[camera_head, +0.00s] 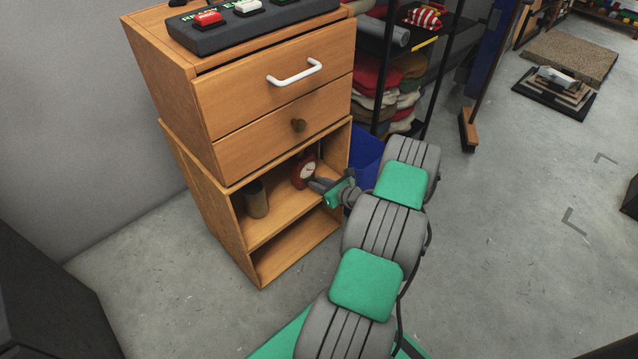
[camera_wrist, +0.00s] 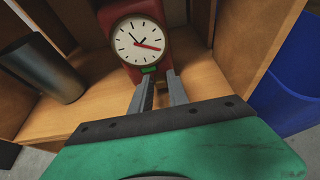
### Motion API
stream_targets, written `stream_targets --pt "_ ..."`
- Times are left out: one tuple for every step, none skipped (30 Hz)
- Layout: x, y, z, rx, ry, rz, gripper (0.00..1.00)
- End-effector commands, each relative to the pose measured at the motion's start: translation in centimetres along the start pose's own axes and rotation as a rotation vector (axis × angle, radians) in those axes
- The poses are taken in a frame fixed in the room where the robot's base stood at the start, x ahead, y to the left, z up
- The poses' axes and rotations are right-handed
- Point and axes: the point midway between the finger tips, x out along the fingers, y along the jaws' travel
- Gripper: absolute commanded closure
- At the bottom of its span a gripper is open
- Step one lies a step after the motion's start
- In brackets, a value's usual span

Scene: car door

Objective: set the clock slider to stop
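The red clock (camera_head: 304,172) stands on the upper open shelf of the wooden cabinet, at its right side. In the wrist view the clock (camera_wrist: 139,38) shows its white dial, dark hands and a red hand. A small green slider (camera_wrist: 149,69) sits below the dial; its setting is too small to read. My gripper (camera_head: 318,184) reaches into the shelf from the right, just in front of the clock. In the wrist view my gripper (camera_wrist: 160,76) has its two fingers apart by a narrow gap, nothing between them. The tips are just below the slider; whether they touch the clock, I cannot tell.
A dark cup (camera_head: 256,198) stands on the same shelf (camera_wrist: 105,107), left of the clock. Cabinet side walls bound the shelf. A blue bin (camera_head: 366,153) stands right of the cabinet.

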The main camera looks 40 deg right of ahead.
Motion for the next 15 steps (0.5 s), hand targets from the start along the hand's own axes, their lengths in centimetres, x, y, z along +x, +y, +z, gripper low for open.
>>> stream_targets --pt "-0.01 -0.01 0.0 0.0 0.0 0.0 0.85" --pt "-0.01 -0.02 0.0 0.0 0.0 0.0 0.87" --pt "-0.02 -0.02 -0.01 0.0 0.0 0.0 0.9" --pt "-0.02 -0.02 -0.01 0.0 0.0 0.0 0.93" --pt "-0.02 -0.02 -0.01 0.0 0.0 0.0 0.95" --pt "-0.02 -0.03 -0.01 0.0 0.0 0.0 0.98" --pt "-0.02 -0.02 -0.01 0.0 0.0 0.0 1.0" --pt "-0.03 -0.03 -0.01 0.0 0.0 0.0 1.0" --pt "-0.03 -0.03 -0.01 0.0 0.0 0.0 1.0" --pt "-0.03 -0.03 -0.01 0.0 0.0 0.0 1.0" --pt "-0.03 -0.03 -0.02 0.0 0.0 0.0 1.0" --pt "-0.03 -0.03 -0.02 0.0 0.0 -0.001 1.0" --pt "-0.03 -0.03 -0.02 0.0 0.0 -0.001 1.0" --pt "-0.03 -0.03 -0.02 0.0 0.0 -0.001 1.0" --pt "-0.03 -0.03 -0.02 0.0 0.0 -0.001 1.0"
